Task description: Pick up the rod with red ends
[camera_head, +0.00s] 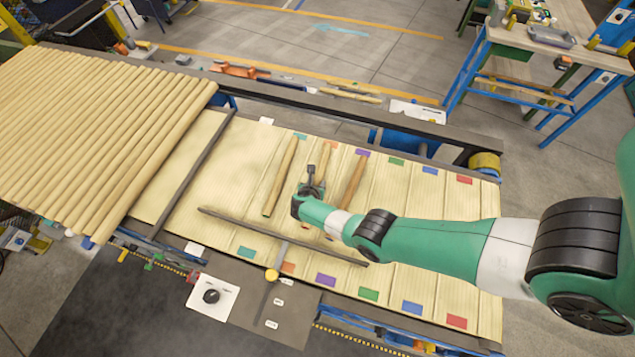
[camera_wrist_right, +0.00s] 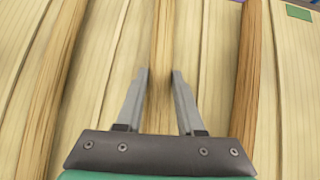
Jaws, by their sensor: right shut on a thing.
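Three wooden rods lie on the slatted bed near my right gripper (camera_head: 314,187). The middle rod (camera_head: 324,160) runs between that gripper's fingers, which are shut on it; it also shows in the wrist view (camera_wrist_right: 162,45). Its lower part is largely hidden by my arm in the head view. The left rod (camera_head: 280,175) and the darker right rod (camera_head: 352,178) lie apart on either side, also seen in the wrist view as the left rod (camera_wrist_right: 48,90) and right rod (camera_wrist_right: 249,85). I cannot make out red ends on any rod. My left gripper is not in view.
Many rods are stacked on a rack (camera_head: 215,88) at left. A dark bar (camera_head: 285,237) crosses the bed (camera_head: 400,190) in front of the rods. Coloured patches, including a red one (camera_head: 464,180), mark the lanes. The bed's right lanes hold no rods.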

